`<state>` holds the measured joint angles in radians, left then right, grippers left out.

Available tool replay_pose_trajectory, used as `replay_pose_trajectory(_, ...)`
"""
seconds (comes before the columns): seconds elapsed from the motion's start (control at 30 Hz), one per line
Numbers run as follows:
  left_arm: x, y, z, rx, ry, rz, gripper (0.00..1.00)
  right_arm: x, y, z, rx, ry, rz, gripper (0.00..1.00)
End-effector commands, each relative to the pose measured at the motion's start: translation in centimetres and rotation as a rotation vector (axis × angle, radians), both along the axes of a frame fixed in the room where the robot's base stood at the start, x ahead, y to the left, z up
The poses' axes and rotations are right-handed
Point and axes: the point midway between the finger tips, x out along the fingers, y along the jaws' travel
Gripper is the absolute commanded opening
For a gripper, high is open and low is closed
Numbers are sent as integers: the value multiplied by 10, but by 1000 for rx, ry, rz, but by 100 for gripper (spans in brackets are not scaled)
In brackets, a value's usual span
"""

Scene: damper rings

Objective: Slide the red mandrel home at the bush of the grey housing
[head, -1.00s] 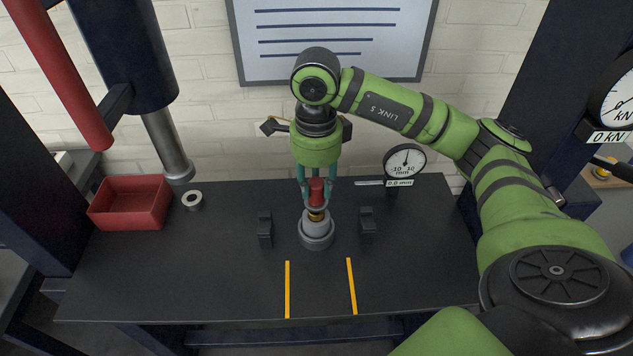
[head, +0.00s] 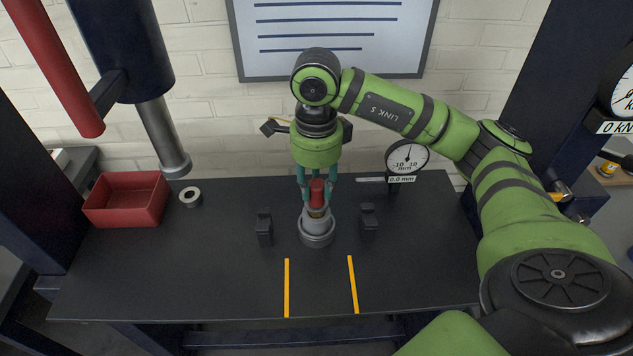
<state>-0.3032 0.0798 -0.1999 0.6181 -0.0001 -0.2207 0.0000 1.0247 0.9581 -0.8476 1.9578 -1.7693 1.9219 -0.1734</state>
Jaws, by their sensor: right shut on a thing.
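The red mandrel (head: 317,193) is upright between the fingers of my right gripper (head: 317,200), which is shut on it. The grey housing (head: 317,233) stands on the dark table directly below. The bush itself is hidden inside or behind this band, and I cannot tell how deep the mandrel sits. My left gripper is not in view.
Two black blocks (head: 264,228) (head: 368,219) flank the housing. A dial gauge (head: 407,158) stands behind right. A red bin (head: 126,199) and a metal ring (head: 190,197) are at the left, near a press ram (head: 165,140). Yellow strips (head: 286,288) mark the clear front table.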

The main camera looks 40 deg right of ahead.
Motion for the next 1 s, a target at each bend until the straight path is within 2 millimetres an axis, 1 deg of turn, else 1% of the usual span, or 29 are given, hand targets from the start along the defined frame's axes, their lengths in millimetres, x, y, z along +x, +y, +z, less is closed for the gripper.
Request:
replay_pose_trajectory(0.57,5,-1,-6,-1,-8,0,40,0,0,-5,1,-3,0,0)
replay_pose_trajectory(0.6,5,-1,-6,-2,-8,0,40,0,0,-5,0,-1,0,36)
replay_pose_trajectory(0.67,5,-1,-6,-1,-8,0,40,0,0,-5,0,-1,0,59)
replay_pose_trajectory(1.0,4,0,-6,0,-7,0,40,0,0,-6,0,1,0,59)
